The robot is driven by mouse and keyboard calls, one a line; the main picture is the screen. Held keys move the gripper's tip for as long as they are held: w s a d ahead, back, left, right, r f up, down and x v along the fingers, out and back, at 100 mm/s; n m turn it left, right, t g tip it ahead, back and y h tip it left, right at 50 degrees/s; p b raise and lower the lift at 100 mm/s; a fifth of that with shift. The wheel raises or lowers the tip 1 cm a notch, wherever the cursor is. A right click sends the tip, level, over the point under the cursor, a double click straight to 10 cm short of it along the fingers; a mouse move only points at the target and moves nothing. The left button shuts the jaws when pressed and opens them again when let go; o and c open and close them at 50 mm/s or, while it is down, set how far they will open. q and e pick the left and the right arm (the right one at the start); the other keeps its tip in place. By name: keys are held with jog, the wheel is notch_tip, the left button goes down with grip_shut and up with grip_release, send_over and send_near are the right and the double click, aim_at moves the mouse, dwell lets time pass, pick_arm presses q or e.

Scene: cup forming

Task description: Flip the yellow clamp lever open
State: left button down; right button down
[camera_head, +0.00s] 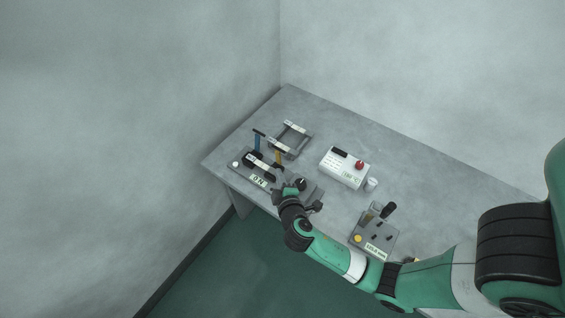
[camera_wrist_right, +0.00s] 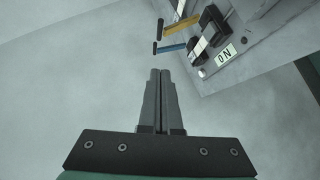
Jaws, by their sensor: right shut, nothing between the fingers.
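The yellow clamp lever (camera_head: 278,158) stands up from a dark fixture at the left of the table in the head view. In the right wrist view the yellow lever (camera_wrist_right: 182,27) shows at the top, with a black end. A blue lever (camera_head: 257,143) stands beside it, and the blue lever also shows in the right wrist view (camera_wrist_right: 173,47). My right gripper (camera_wrist_right: 160,72) is shut and empty, apart from the levers. In the head view its fingers are small and hard to make out near the fixture. My left gripper is out of view.
The fixture carries an ON label (camera_wrist_right: 226,53) and a white knob (camera_wrist_right: 202,73). A grey frame (camera_head: 291,139) stands behind it. The table's back right is clear.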

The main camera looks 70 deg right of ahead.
jog(key=b, duration=0.6)
send_near(276, 148)
jog(key=x, duration=0.5)
jog(key=shift+w+d, duration=0.1)
jog(key=shift+w, duration=0.15)
jog(key=shift+d+f, duration=0.15)
jog(key=shift+d, duration=0.1)
